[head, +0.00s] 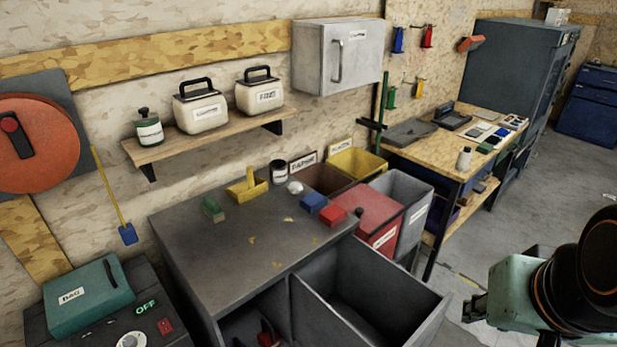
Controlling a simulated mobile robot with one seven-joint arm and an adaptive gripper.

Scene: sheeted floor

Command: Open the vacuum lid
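A dark machine (105,335) stands at the lower left, with a green "OFF" display, a pale knob and a red switch. A teal lid (75,312) labelled "BAG", with a dark handle (109,272), lies shut on its top. This looks like the vacuum and its lid, though no label says vacuum. My arm comes in at the lower right, far from the machine. The dark part at its left end looks like my gripper (474,308). It touches nothing that I can see, and its fingers are too unclear to tell open from shut.
A grey workbench (235,262) holds small blocks and a yellow tool. An open grey drawer (375,290) juts out between the machine and my arm. Bins, including a red one (372,215), stand behind. A wall shelf (205,138) holds containers. Floor is clear at right.

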